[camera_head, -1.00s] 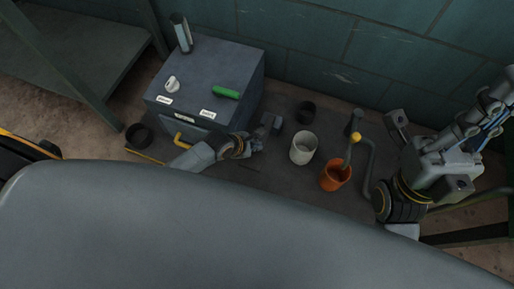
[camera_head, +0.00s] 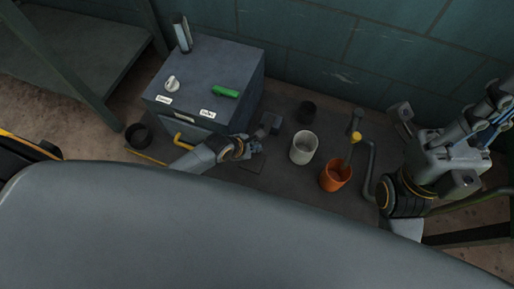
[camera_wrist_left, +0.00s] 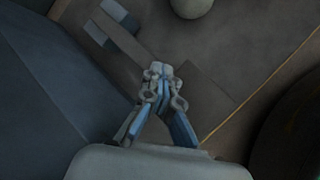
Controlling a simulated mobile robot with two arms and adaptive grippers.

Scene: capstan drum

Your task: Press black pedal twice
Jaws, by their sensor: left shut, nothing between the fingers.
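My left gripper (camera_head: 256,147) reaches in from the left, low over the dark mat in front of the grey box. In the left wrist view its fingertips (camera_wrist_left: 161,72) are together with nothing between them. A flat dark rectangular plate, which looks like the black pedal (camera_head: 252,165), lies just below the gripper in the head view. In the left wrist view the plate (camera_wrist_left: 208,92) lies behind and to the right of the fingertips. I cannot tell whether they touch it.
A grey box (camera_head: 212,62) with a white knob, green handle and yellow handle stands behind the left arm. A grey block (camera_head: 268,123) is just beyond the gripper. A white cup (camera_head: 303,148), orange pot (camera_head: 335,176) and bent crank (camera_head: 369,160) stand to the right.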

